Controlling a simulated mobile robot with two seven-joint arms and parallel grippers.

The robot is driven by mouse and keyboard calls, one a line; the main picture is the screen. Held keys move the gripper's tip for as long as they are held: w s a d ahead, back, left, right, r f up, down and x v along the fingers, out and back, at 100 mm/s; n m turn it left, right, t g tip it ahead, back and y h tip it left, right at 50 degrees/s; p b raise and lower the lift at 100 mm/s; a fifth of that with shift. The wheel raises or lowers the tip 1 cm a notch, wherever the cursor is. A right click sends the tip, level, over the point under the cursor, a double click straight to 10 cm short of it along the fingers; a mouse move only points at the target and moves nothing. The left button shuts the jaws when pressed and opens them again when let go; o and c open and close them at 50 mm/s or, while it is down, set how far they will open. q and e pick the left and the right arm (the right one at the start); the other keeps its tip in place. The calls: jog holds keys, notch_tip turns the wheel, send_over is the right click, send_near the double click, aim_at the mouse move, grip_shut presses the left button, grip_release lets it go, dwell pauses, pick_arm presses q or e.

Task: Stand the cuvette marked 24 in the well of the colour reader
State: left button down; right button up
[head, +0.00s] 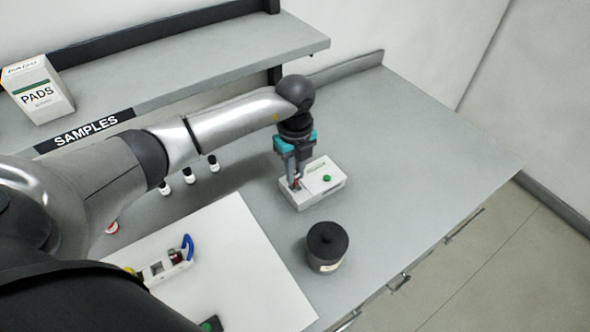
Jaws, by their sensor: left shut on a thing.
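The colour reader (323,187) is a white box with a green button, standing on the grey bench right of centre. My left gripper (295,181) points down over the reader's left part, where the well appears to be. It is shut on a small, slim thing with red in it, probably a cuvette. The fingers cover most of it, and no number can be read. I cannot tell whether its lower end is inside the well or just above it. My right gripper is not in view.
A dark lidded jar (327,249) stands in front of the reader. A white board (235,255) carries a white rack (166,269) with coloured items. Several small white bottles with dark caps (214,163) stand below the SAMPLES shelf (190,75). The bench right of the reader is clear.

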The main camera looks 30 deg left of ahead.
aim_at(295, 186)
pick_arm(q)
jog(key=shift+f+b, duration=0.65)
jog(key=shift+f, duration=0.45)
jog(key=shift+f, duration=0.35)
jog(key=shift+f+b, duration=0.1)
jog(key=shift+b, duration=0.2)
jog(key=shift+s+f, duration=0.1)
jog(key=shift+f, duration=0.1)
